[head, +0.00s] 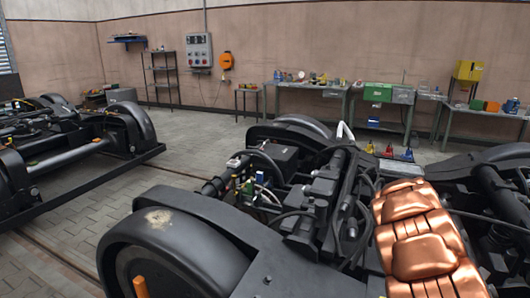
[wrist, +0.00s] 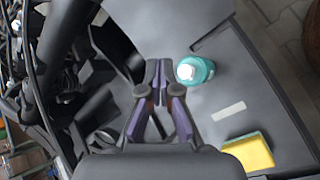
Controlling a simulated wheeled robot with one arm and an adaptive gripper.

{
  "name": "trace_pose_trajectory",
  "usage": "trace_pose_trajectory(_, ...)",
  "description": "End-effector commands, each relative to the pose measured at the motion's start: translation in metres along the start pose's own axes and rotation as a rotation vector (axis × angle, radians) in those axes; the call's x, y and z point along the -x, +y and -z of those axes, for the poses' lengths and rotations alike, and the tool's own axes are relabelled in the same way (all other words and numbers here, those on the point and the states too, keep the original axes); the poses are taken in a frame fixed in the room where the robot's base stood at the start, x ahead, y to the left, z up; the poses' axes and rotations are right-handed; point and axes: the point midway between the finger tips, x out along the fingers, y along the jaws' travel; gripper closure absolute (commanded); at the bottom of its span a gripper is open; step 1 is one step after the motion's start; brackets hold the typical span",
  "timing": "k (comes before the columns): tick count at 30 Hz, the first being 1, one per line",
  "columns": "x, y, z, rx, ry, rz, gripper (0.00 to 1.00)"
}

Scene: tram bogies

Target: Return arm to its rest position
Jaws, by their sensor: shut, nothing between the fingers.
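My gripper (wrist: 158,82) shows in the wrist view with its fingers closed together and nothing between them. It is over a dark grey surface with bogie parts beside it. A teal bottle with a white cap (wrist: 196,70) is just right of the fingertips in the picture; I cannot tell whether they touch. My gripper cannot be made out in the head view.
A yellow sponge (wrist: 248,153) lies on the grey surface (wrist: 262,108). In the head view, a black bogie (head: 175,240) with copper-coloured parts (head: 410,235) fills the front. Another bogie (head: 70,140) stands left. Cluttered workbenches (head: 340,88) line the wall. Paved floor lies between.

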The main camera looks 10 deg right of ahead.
Motion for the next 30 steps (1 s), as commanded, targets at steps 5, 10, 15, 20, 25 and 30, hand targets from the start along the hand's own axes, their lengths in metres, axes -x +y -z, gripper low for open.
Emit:
trace_pose_trajectory(5, 0.047, -0.021, -0.020, -0.099, 0.018, 0.037, 1.00)
trace_pose_trajectory(10, 0.091, -0.055, -0.038, -0.190, 0.044, 0.101, 1.00)
trace_pose_trajectory(15, 0.132, -0.096, -0.054, -0.260, 0.084, 0.173, 1.00)
trace_pose_trajectory(20, 0.166, -0.141, -0.069, -0.302, 0.121, 0.256, 1.00)
trace_pose_trajectory(25, 0.199, -0.194, -0.084, -0.319, 0.160, 0.351, 1.00)
trace_pose_trajectory(30, 0.227, -0.250, -0.104, -0.306, 0.190, 0.451, 1.00)
